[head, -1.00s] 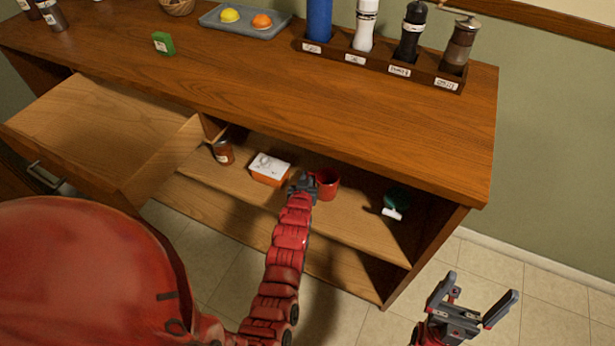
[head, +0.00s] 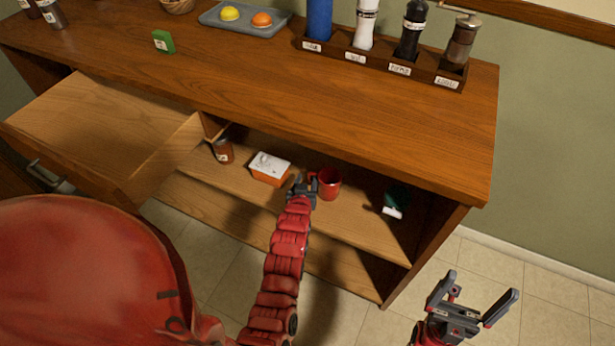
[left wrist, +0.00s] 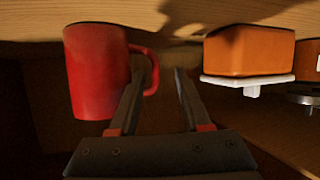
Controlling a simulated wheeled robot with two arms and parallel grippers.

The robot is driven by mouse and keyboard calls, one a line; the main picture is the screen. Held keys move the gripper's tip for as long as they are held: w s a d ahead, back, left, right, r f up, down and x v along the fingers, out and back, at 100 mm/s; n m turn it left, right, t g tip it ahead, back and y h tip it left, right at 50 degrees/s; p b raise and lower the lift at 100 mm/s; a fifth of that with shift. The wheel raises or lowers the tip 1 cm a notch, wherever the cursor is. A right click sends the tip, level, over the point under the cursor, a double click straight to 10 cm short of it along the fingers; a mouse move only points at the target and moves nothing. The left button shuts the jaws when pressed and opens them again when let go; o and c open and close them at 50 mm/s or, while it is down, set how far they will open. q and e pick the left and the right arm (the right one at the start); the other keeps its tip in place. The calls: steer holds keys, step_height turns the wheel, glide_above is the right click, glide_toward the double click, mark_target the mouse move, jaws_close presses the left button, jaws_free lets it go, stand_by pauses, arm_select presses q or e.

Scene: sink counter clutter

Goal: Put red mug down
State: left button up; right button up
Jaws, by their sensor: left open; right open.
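The red mug (head: 330,185) stands on the shelf (head: 353,214) under the counter, near its middle. In the left wrist view, which looks upside down, the mug (left wrist: 96,75) rests on the shelf surface, with its handle toward my gripper. My left gripper (head: 303,186) is just left of the mug at the handle. In the left wrist view the fingers (left wrist: 163,70) are apart, and one overlaps the handle; I cannot tell whether it touches. My right gripper (head: 482,286) is open and empty, in front of the unit at the lower right.
An orange box with a white lid (head: 270,168) is left of my left gripper, with a jar (head: 223,150) beyond it. A dark green item (head: 396,200) lies right of the mug. The countertop (head: 250,85) overhangs the shelf. An open drawer (head: 105,125) juts out at left.

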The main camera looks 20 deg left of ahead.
arm_select(q)
steer(key=p+v, duration=0.1)
steer(key=v, duration=1.4)
steer(key=shift+r, duration=0.1)
